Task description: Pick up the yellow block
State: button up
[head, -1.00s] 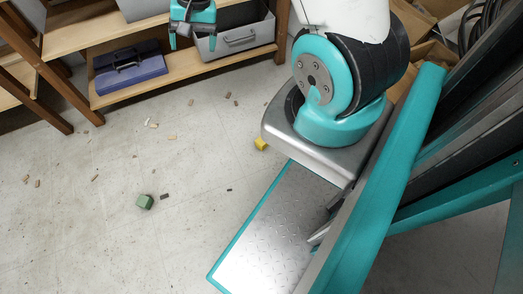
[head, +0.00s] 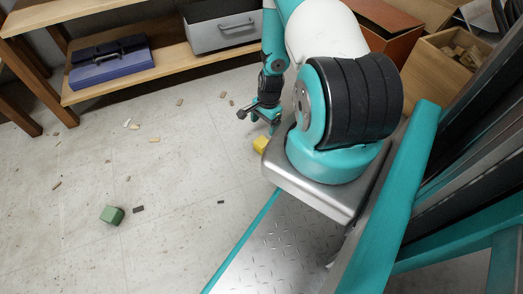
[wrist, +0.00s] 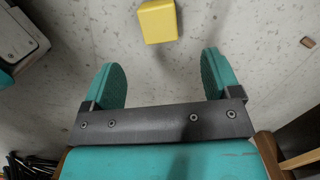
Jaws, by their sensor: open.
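The yellow block (head: 261,144) lies on the floor close to the metal edge of my base, which hides part of it in the head view. In the wrist view the yellow block (wrist: 158,20) shows whole at the top middle, ahead of the fingertips and between their lines. My gripper (head: 257,117) hangs just above and behind the block in the head view. In the wrist view my gripper (wrist: 167,75) has its two teal fingers wide apart with nothing between them. The gripper does not touch the block in the wrist view.
A green block (head: 112,215) lies on the floor at left, with several small wooden scraps scattered around. A shelf (head: 165,70) with a blue toolbox (head: 110,66) and a grey bin (head: 222,32) stands behind. An open wooden box (head: 445,65) is at right.

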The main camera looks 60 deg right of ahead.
aim_at(262, 140)
jog(key=f+b, duration=0.1)
jog(key=f, duration=0.1)
jog(key=f+b, duration=0.1)
jog(key=f, duration=0.1)
jog(key=a+f+b, duration=0.1)
jog(key=f, duration=0.1)
jog(key=shift+w+f, duration=0.1)
jog(key=shift+f, duration=0.05)
jog(key=f+b, duration=0.4)
jog(key=f, duration=0.1)
jog(key=shift+a+f+b, duration=0.1)
jog(key=shift+a+b, duration=0.3)
jog(key=shift+c, duration=0.2)
jog(key=c, duration=1)
